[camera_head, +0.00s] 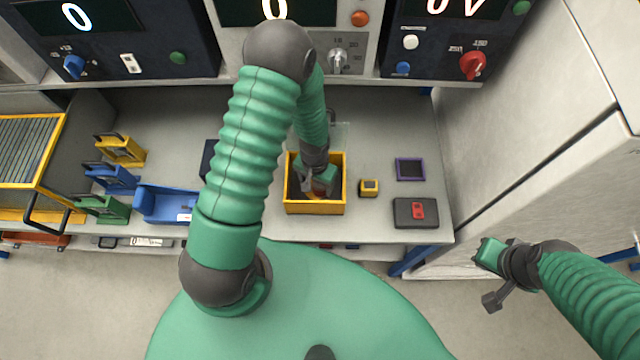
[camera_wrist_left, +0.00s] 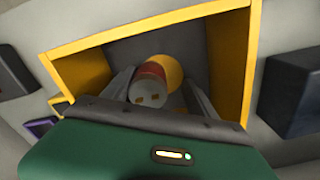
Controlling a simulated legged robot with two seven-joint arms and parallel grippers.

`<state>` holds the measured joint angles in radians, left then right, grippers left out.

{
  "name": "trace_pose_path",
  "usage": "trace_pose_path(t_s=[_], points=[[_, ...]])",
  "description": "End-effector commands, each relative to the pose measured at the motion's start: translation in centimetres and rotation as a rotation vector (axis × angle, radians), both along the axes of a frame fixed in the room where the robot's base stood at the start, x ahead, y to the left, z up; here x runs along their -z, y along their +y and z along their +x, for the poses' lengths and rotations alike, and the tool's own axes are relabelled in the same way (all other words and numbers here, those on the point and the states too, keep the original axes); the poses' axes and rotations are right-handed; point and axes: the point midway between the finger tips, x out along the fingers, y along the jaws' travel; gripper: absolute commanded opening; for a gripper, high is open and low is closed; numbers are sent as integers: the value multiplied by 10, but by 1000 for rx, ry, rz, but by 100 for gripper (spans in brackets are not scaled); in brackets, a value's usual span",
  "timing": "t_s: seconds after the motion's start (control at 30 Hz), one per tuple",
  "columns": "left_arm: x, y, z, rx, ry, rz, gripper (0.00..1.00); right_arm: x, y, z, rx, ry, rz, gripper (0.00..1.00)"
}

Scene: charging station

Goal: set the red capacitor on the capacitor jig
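The red capacitor (camera_wrist_left: 152,80) stands in the yellow-rimmed bin (camera_head: 316,209), its grey end with two terminals facing the wrist camera. A round yellow piece (camera_wrist_left: 173,72) is right behind it. My left gripper (camera_wrist_left: 160,92) reaches down into the bin with its fingers spread on either side of the capacitor; a gap shows on the right finger's side. In the head view the left hand (camera_head: 317,181) hides most of the bin's inside. I cannot tell which item is the capacitor jig. My right gripper (camera_head: 487,252) hangs off the bench's right side; its fingers are not clear.
Right of the bin are a small yellow block (camera_head: 369,187), a purple-framed square (camera_head: 410,168) and a dark tray (camera_head: 399,213) with a red piece. A blue bin (camera_head: 165,204) and several coloured holders stand left. Instrument panels line the back; a cabinet (camera_head: 540,140) closes the right.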

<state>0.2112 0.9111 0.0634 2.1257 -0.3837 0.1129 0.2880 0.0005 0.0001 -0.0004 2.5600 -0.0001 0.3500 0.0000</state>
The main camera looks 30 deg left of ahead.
Motion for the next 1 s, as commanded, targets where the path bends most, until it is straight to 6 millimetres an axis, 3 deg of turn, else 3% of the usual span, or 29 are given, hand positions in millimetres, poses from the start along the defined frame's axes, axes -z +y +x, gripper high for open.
trace_pose_path(t_s=[0.37, 0.47, 0.8, 1.0], points=[[-8, -7, 1, 1, -2, 8, 66, 0, 0, 0, -1, 0, 0, 0], [-25, -5, 2, -3, -4, 7, 66, 0, 0, 0, -1, 0, 0, 0], [-122, 10, 2, -3, -5, -4, 66, -3, 0, 0, -1, 0, 0, 0], [-158, 11, 2, -2, 0, -6, 66, -5, 0, 0, -1, 0, 0, 0]])
